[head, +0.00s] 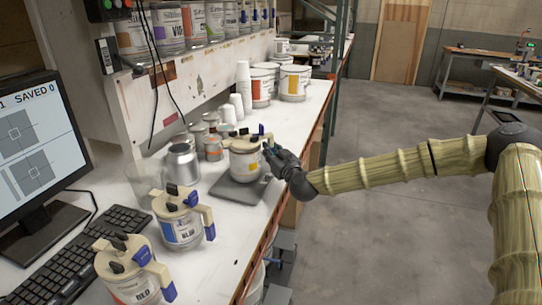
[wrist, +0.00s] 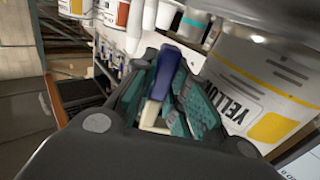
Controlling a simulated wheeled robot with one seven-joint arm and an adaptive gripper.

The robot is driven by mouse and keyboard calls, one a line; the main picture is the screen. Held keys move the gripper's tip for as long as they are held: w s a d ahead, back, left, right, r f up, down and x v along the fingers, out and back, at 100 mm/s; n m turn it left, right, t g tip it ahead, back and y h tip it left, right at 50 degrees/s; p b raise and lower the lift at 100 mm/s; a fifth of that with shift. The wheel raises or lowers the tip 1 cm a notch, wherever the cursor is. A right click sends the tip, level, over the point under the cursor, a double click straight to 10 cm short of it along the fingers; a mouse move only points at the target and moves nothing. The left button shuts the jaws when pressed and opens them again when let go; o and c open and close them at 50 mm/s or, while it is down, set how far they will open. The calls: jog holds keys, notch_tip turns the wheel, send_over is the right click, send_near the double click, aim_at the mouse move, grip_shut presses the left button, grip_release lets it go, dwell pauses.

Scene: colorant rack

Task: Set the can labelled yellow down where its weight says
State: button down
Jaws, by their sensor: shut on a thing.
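The can labelled yellow (head: 246,168) is white with a yellow patch and a beige top clamp. It is upright over a dark grey square plate (head: 228,192) on the bench; I cannot tell whether it touches the plate. Its YELLOW label (wrist: 262,85) fills the right of the wrist view. My gripper (head: 272,150) is at the can's right side. In the wrist view its teal fingers (wrist: 172,105) are shut around the can's beige handle with a blue tip (wrist: 167,72). The fingers partly hide the handle.
Cans labelled BLU (head: 178,228) and RED (head: 126,272) stand nearer on the bench. A silver can (head: 183,163), a clear beaker (head: 145,178) and small tins are left of the plate. Paper cups and tubs (head: 294,83) stand behind. The monitor (head: 38,150) reads SAVED 0.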

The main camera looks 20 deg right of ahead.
jog(key=shift+f, duration=1)
jog(key=shift+f, duration=0.15)
jog(key=c, duration=1.4)
grip_release()
jog(key=s, duration=0.4)
jog(key=s+d+b, duration=0.1)
jog(key=s, duration=0.3)
jog(key=s+d, duration=0.1)
jog(key=s, duration=0.3)
jog(key=shift+b, duration=0.3)
